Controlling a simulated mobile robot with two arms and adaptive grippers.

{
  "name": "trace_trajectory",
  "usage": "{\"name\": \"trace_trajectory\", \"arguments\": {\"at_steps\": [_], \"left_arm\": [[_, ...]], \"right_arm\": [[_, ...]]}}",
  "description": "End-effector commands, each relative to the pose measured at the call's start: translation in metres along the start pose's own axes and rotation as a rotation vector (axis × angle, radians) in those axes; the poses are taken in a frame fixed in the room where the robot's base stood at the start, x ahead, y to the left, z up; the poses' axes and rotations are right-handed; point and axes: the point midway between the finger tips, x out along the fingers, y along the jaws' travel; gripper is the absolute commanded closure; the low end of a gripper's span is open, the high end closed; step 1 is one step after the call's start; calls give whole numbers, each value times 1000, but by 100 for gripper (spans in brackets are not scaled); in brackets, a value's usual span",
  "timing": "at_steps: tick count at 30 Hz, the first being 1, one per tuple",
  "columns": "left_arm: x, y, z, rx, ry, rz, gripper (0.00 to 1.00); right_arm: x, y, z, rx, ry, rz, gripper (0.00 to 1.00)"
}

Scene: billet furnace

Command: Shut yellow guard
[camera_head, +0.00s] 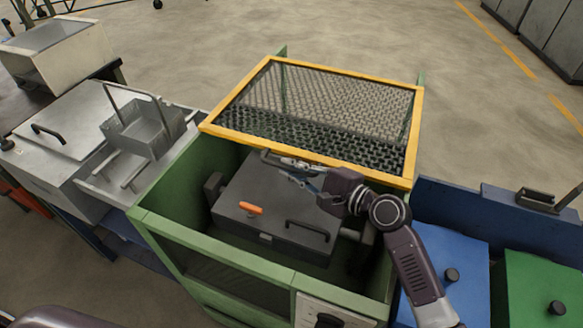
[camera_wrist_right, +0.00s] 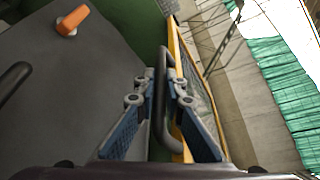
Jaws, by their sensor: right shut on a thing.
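The yellow guard (camera_head: 308,158) is a yellow frame with dark wire mesh at the back of the green housing (camera_head: 215,249). The housing's top is open, and the dark grey box (camera_head: 250,190) inside shows. My right gripper (camera_head: 290,166) is at the guard's near edge. In the right wrist view my right gripper (camera_wrist_right: 160,98) has its blue-padded fingers on either side of a dark bar handle (camera_wrist_right: 163,60), shut on it. The handle runs beside the yellow frame (camera_wrist_right: 184,70). My left gripper is not in view.
The grey box has an orange lever (camera_head: 251,209) and a black handle (camera_head: 307,231). A metal station with a grey basket (camera_head: 150,130) stands to the left. Blue (camera_head: 445,255) and green (camera_head: 540,285) lidded bins stand to the right. Open floor (camera_head: 340,35) lies behind.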

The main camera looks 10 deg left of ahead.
Motion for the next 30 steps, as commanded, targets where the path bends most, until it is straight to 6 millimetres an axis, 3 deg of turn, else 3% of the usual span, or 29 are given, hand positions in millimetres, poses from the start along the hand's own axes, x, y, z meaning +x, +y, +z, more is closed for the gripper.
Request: {"name": "trace_trajectory", "arguments": {"at_steps": [5, 15, 21, 30], "left_arm": [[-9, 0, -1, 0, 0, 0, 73], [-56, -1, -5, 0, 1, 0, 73], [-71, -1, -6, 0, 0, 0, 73], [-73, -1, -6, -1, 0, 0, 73]], "right_arm": [[-4, 4, 8, 3, 1, 3, 100], [-30, 50, 72, 7, -2, 11, 100], [-43, 76, 104, 4, -2, 10, 100], [-47, 86, 114, 1, -1, 6, 100]]}}
